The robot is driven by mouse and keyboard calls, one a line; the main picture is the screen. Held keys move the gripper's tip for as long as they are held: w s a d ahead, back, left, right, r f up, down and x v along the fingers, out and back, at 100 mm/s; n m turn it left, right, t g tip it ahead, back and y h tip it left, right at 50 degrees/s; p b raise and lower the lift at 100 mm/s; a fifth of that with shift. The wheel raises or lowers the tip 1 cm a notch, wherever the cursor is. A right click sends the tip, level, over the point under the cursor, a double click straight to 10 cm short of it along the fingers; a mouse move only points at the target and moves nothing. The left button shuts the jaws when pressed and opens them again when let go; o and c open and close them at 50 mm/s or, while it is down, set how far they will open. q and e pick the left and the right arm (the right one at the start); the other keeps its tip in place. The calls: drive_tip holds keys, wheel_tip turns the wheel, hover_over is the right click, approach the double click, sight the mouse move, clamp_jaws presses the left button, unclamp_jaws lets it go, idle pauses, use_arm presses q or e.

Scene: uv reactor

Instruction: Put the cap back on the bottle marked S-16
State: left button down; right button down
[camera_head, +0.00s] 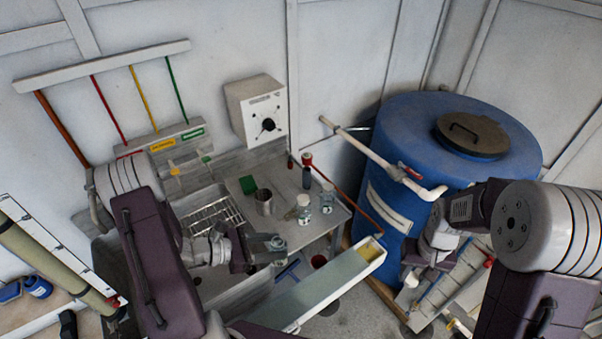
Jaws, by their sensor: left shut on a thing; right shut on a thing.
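Two small clear bottles with pale labels stand on the grey worktop: a left one (303,207) and a right one (327,198). Their markings are too small to read, so I cannot tell which is S-16. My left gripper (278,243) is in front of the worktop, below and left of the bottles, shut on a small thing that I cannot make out. My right gripper (411,278) is low at the right, in front of the blue tank, shut on a small pale thing. I cannot tell whether either held thing is the cap.
A metal cup (264,202), a green block (248,185) and dark slim bottles (306,177) share the worktop (285,185). A sink with a wire rack (212,215) lies left. A long pale trough (325,285) runs in front. The blue tank (400,145) fills the right.

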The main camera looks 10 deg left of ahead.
use_arm(q)
drive_tip(key=w+d+m+g+h, duration=0.1)
drive_tip(key=d+m+g, duration=0.3)
drive_tip(key=d, duration=0.3)
drive_tip(key=d+f+m+g+h, duration=0.1)
drive_tip(key=d+m+g, duration=0.3)
drive_tip(key=d, duration=0.3)
drive_tip(key=shift+w+d+f+g+h, duration=0.3)
drive_tip(key=shift+w+g, duration=0.1)
drive_tip(key=shift+g, duration=0.2)
use_arm(e)
drive_tip(key=shift+s+r, duration=0.25)
drive_tip(key=shift+s, duration=0.2)
drive_tip(key=w+a+r+n, duration=0.3)
drive_tip(key=w+a+r, duration=0.3)
drive_tip(key=a, duration=0.5)
drive_tip(key=s+a+r+n, duration=0.2)
drive_tip(key=a+n, duration=0.1)
drive_tip(key=a, duration=0.7)
drive_tip(key=shift+s+a+r, duration=0.2)
drive_tip(key=shift+s+r, duration=0.15)
